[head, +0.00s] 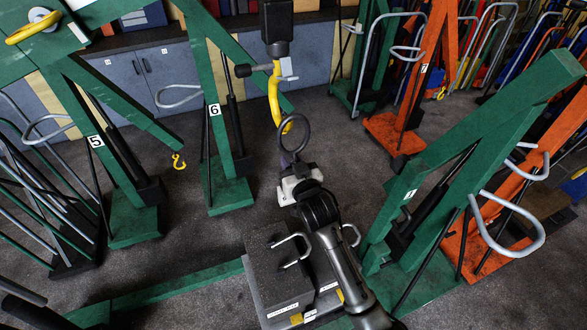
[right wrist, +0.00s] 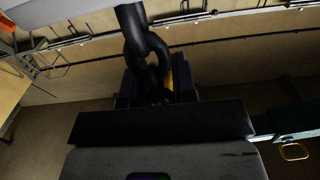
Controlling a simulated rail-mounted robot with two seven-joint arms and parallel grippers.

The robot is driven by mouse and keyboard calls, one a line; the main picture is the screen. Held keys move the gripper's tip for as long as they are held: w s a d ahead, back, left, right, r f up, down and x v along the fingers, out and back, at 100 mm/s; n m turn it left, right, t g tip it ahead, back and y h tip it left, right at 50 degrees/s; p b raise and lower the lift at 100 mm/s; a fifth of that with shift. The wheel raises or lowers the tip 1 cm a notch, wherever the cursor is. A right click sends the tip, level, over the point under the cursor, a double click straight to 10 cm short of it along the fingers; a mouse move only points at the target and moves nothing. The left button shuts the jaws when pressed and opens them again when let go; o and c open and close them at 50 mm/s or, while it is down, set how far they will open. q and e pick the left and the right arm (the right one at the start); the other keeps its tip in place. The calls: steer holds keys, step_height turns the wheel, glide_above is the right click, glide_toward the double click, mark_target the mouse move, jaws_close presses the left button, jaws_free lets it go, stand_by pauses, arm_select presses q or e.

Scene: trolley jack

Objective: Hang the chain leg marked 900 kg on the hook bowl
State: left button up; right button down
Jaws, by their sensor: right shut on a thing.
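My right gripper (head: 297,183) is shut on a dark chain leg (head: 286,158), with a large dark ring (head: 306,137) at its top. The ring stands upright beside the lower end of the yellow hook (head: 274,98), overlapping its bowl in the picture; I cannot tell whether it is around the hook or only in front of it. In the right wrist view the black chain links (right wrist: 146,45) rise from between the jaws (right wrist: 160,122), with a bit of yellow behind them. No 900 kg mark is legible. My left gripper is not in view.
The hook hangs from a black block (head: 277,25). A grey block with metal handles (head: 280,270) and small labels stands below my right arm. Green jacks numbered 5 (head: 97,141) and 6 (head: 213,110) stand left, another green jack (head: 460,150) right. Orange jacks (head: 420,90) stand behind.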

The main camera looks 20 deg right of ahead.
steer(key=w+f+b, duration=0.5)
steer(key=w+b, duration=0.4)
steer(key=shift+w+f, duration=0.15)
steer(key=shift+f, duration=0.05)
stand_by(1.6)
steer(key=shift+d, duration=0.1)
steer(key=shift+f, duration=0.1)
stand_by(0.4)
